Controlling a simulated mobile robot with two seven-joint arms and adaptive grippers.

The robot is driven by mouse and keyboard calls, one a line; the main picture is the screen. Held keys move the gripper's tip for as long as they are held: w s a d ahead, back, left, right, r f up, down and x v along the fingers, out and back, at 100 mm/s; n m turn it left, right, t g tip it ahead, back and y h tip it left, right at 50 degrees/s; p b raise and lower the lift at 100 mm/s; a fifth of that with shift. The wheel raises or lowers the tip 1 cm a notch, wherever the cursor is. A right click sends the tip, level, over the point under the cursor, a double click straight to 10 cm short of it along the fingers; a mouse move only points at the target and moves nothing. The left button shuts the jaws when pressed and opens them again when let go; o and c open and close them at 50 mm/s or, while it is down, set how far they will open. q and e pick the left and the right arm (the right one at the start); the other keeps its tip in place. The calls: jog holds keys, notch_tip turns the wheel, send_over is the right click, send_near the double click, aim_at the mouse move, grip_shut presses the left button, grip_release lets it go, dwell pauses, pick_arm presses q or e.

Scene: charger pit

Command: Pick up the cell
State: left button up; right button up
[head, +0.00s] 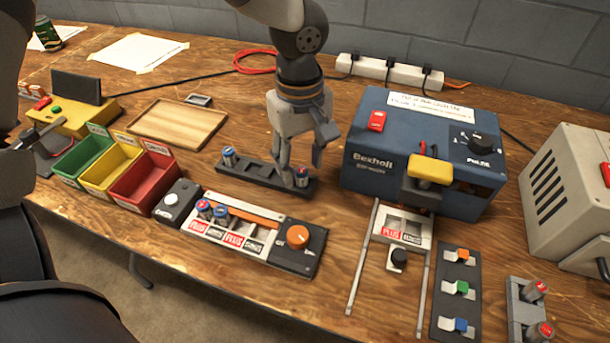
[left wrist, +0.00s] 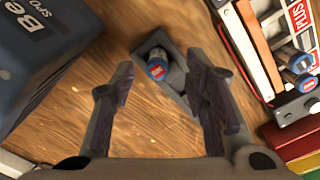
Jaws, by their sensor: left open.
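My left gripper (head: 301,168) points down over the right end of a long black holder (head: 262,178). Its jaws are open. A cell with a red top (head: 301,178) stands in that end of the holder, close to the fingertips. In the left wrist view this cell (left wrist: 157,68) shows ahead between the two open fingers (left wrist: 160,80), with no visible contact. A second cell (head: 229,156) with a blue top stands at the holder's left end. Two more cells (head: 204,208) sit in the slotted unit (head: 240,233) in front.
A blue Bexholl box (head: 365,165) stands close to the right of my left gripper. A wooden tray (head: 176,126) and green, yellow and red bins (head: 143,185) lie to the left. A power strip (head: 390,72) and red cable (head: 252,62) are behind. Grey clips hold cells (head: 536,290) at front right.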

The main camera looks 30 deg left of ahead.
aim_at(302, 170)
pick_arm(q)
notch_tip(302, 170, down, 3)
jog(key=shift+w+f, duration=0.1)
jog(key=shift+w, duration=0.05)
pick_arm(e)
jog(key=shift+s+f, duration=0.35)
jog(key=shift+f, duration=0.05)
pick_arm(q)
jog(key=shift+c, duration=0.6)
grip_shut()
